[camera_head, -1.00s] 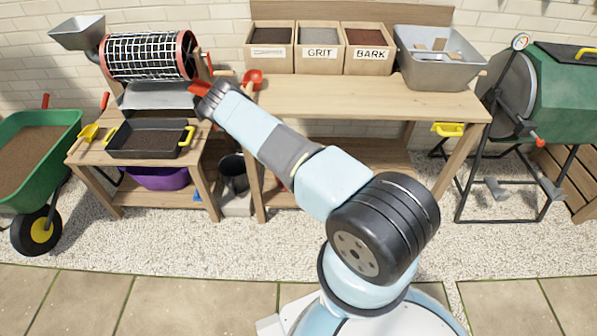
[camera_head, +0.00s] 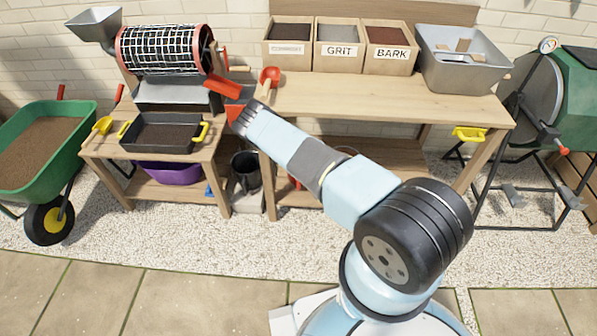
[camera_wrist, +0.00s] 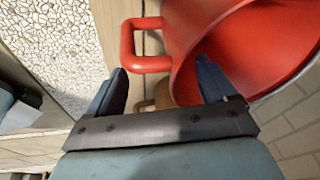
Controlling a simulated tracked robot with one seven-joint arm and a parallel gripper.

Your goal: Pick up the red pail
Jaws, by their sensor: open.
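The red pail (camera_wrist: 255,55) fills the upper right of the wrist view, with its open mouth showing. Its red loop handle (camera_wrist: 128,45) sticks out to the left. My gripper (camera_wrist: 162,68) is open, and the loop handle and near wall of the pail show just past its fingertips. I cannot tell whether they touch. In the head view my gripper (camera_head: 243,112) is beside the left end of the long bench. A red patch (camera_head: 234,112) there, probably the pail, is mostly hidden by my gripper.
A red chute (camera_head: 222,87) of the drum sieve (camera_head: 160,50) is close above my gripper. A red scoop (camera_head: 270,76) lies on the long bench (camera_head: 400,97). A black tray (camera_head: 163,133) stands on the left stand. A black bucket (camera_head: 246,170) is below, between the tables.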

